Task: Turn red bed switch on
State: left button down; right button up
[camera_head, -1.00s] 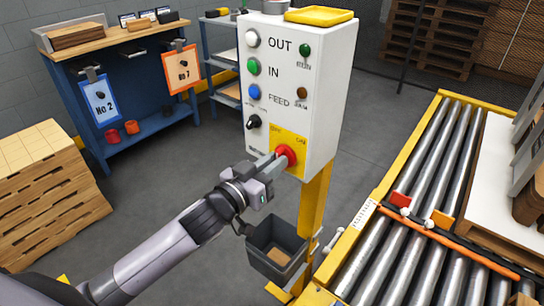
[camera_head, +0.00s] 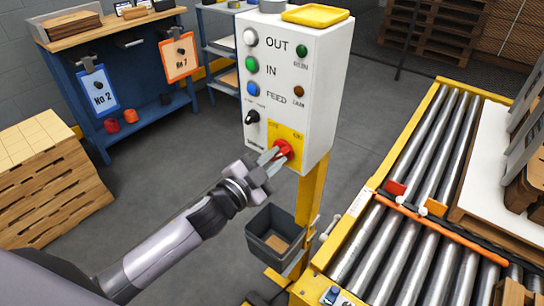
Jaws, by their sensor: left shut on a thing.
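The red switch (camera_head: 285,146) is a round red knob on a yellow plate (camera_head: 295,137) at the lower front of the white control box (camera_head: 318,85). My left gripper (camera_head: 277,152) reaches up to it from the lower left. Its two fingers are shut on the red knob and cover part of it. The small lettering on the plate is too small to read surely, so I cannot tell the switch's setting. My right gripper is not in view.
Above the switch are white, green and blue buttons and a black selector (camera_head: 252,118). A dark bin (camera_head: 262,247) hangs on the yellow post (camera_head: 312,200) below. A roller conveyor (camera_head: 425,170) stands right. A blue workbench (camera_head: 140,75) and wooden crates (camera_head: 45,185) are left.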

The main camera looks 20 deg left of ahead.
pick_arm(q)
jog(key=shift+m, duration=0.5)
jog(key=c, duration=1.1)
grip_release()
jog(key=shift+s, duration=0.15)
jog(key=shift+s+a+f, duration=0.1)
jog(key=shift+s+a, duration=0.05)
jog(key=shift+s, duration=0.2)
jog(key=shift+b+v, duration=0.3)
jog(key=shift+v, duration=2.8)
jog(key=s+f+n+g+y, duration=0.1)
jog(key=s+f+n+g, duration=0.1)
jog(key=s+f, duration=0.3)
jog(key=s+a+f+n+g+y, duration=0.1)
jog(key=s+f+n+g, duration=0.1)
jog(key=s+f+n, duration=0.3)
jog(key=s+a+f+n+g+y, duration=0.1)
jog(key=s+f+n+g+y, duration=0.1)
jog(key=s+f, duration=0.5)
notch_tip(320, 180, down, 4)
jog(key=shift+r+n+g, duration=0.1)
jog(key=shift+n+g, duration=0.2)
jog(key=shift+n, duration=0.6)
